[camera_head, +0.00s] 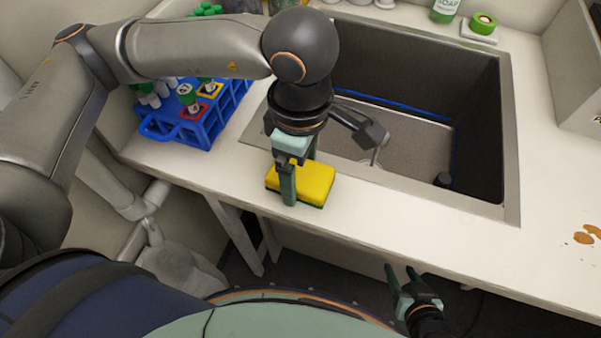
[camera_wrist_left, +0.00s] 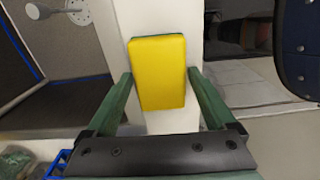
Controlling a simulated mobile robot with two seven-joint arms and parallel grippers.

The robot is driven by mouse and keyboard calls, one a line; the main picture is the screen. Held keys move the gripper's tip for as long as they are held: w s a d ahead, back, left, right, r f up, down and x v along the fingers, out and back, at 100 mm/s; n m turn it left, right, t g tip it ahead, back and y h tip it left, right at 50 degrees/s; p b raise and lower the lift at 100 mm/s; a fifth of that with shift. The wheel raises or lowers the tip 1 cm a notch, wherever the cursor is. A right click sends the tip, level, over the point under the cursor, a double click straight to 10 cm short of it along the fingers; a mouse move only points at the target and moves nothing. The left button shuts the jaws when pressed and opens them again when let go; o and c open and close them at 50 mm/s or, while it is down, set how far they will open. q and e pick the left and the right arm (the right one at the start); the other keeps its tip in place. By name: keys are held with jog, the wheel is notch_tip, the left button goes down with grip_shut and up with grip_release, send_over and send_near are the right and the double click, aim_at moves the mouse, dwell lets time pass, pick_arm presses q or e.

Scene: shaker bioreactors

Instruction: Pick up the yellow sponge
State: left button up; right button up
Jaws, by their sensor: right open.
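The yellow sponge (camera_head: 315,182), with a green underside, lies flat on the white counter in front of the sink. It also shows in the left wrist view (camera_wrist_left: 158,72), between the two green fingers. My left gripper (camera_head: 297,183) is right over the sponge, pointing down, with its fingers open to either side of it. In the left wrist view small gaps show between the fingers and the sponge. My right gripper (camera_head: 402,277) is low in front of the counter, open and empty, away from the sponge.
The sink (camera_head: 420,100) is just behind the sponge. A blue rack (camera_head: 180,130) with capped tubes stands to the left. A soap bottle (camera_head: 445,10) and a green roll (camera_head: 483,22) are at the back. Brown spots (camera_head: 585,237) mark the counter on the right.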

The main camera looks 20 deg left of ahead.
pick_arm(q)
jog(key=c, duration=1)
jog(key=shift+r, duration=0.1)
